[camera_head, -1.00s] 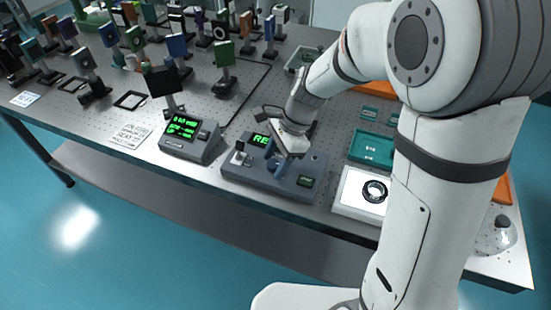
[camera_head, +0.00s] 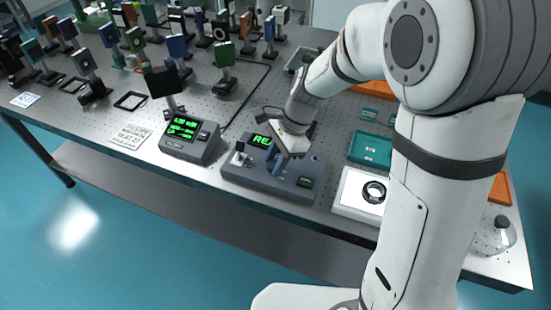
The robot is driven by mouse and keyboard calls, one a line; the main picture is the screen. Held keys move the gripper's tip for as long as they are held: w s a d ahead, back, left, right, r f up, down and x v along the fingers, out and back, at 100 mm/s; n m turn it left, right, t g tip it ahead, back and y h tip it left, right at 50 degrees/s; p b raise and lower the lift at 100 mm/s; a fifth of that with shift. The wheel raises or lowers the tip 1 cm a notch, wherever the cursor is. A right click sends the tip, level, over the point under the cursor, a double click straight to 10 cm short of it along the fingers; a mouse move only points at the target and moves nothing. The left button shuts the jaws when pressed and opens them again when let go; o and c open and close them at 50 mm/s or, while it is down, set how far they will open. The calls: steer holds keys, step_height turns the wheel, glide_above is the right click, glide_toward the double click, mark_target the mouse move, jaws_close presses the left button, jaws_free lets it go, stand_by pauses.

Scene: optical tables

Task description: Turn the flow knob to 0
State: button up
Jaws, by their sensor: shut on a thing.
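A grey control box (camera_head: 240,178) sits near the front edge of the optical table. It has a green-lit display (camera_head: 262,141), partly covered by my gripper, and a small second display (camera_head: 305,182) on its right. A small switch or lever (camera_head: 239,148) stands on its left part. My gripper (camera_head: 279,168) points down onto the middle of the box and is shut on a part there. That part is hidden by the fingers; by its place it is likely the flow knob. Its setting cannot be read.
A grey device with green readouts (camera_head: 184,128) stands left of the box. A white scale-like plate with a black ring (camera_head: 374,191) and a teal tray (camera_head: 371,149) lie to the right. Several optical mounts (camera_head: 225,55) crowd the back left. A printed note (camera_head: 130,136) lies near the front edge.

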steer(key=n+g+p, duration=0.1)
steer(key=n, duration=0.2)
steer(key=shift+r+n+h+p, duration=0.1)
steer(key=shift+n+h+p, duration=0.2)
steer(key=shift+h+p, duration=0.1)
steer(key=n, duration=0.2)
steer(key=n+g+h+p, duration=0.1)
steer(key=n, duration=0.1)
steer(key=shift+w+a+n+h, duration=0.1)
steer(key=shift+a+n+h, duration=0.05)
steer(key=shift+n+h, duration=0.15)
steer(key=n+h+p, duration=0.1)
steer(key=n, duration=0.2)
steer(key=shift+a+n, duration=0.1)
steer(key=shift+n, duration=0.2)
steer(key=shift+n+h+p, duration=0.35)
steer(key=shift+n+h, duration=0.45)
steer(key=shift+n, duration=1)
steer(key=o, duration=1)
steer(key=shift+c, duration=0.2)
steer(key=v, duration=0.7)
steer(key=shift+w+a+r, duration=0.2)
steer(key=shift+r, duration=0.1)
